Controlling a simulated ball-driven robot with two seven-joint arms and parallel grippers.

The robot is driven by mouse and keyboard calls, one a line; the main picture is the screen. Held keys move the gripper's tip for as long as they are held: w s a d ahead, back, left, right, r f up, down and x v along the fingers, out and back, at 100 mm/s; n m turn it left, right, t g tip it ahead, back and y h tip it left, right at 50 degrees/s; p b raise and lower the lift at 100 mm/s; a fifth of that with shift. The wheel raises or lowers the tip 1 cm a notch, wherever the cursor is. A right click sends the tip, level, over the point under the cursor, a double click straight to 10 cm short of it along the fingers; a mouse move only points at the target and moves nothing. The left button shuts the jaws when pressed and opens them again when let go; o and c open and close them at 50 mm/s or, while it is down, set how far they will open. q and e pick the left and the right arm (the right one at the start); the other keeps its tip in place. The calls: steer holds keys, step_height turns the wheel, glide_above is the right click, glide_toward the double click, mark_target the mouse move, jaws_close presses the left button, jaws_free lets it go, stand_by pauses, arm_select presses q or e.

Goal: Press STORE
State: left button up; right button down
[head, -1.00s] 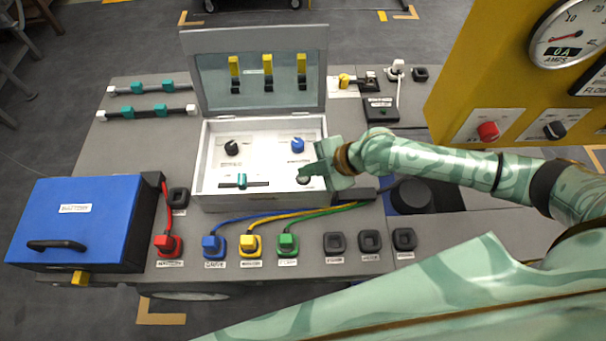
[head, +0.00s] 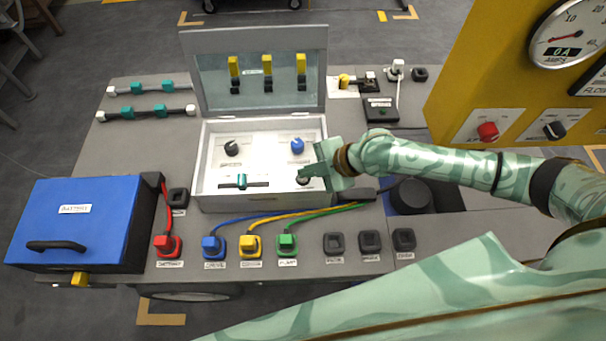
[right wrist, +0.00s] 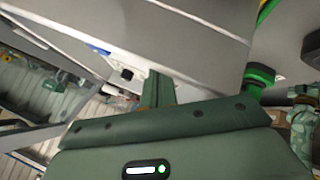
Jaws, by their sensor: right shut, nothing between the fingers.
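An open white box (head: 197,160) stands on the grey bench. On its panel are a black knob (head: 232,148), a blue knob (head: 297,145), a teal slider (head: 241,181) and a small dark round control (head: 303,181) at the lower right. The panel labels are too small to read, so I cannot tell which is STORE. My right gripper (head: 310,174) is shut and empty, its tip at the dark control and partly covering it. I cannot tell whether they touch. The right wrist view shows the shut fingers (right wrist: 157,90) beside a black part (right wrist: 127,74). My left gripper is not in view.
Coloured plugs and cables, such as the green plug (head: 287,243), lie along the front. A blue battery case (head: 80,215) stands at left, and a yellow gauge cabinet (head: 470,90) rises at right.

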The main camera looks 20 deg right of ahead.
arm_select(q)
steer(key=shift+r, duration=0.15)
arm_select(e)
steer(key=shift+r, duration=0.2)
arm_select(q)
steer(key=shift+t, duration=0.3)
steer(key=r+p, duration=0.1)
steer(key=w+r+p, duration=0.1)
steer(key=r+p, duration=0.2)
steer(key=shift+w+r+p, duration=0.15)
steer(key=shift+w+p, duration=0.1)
steer(key=shift+p, duration=0.05)
arm_select(e)
step_height(320, 180, up, 6)
steer(key=shift+f, duration=0.1)
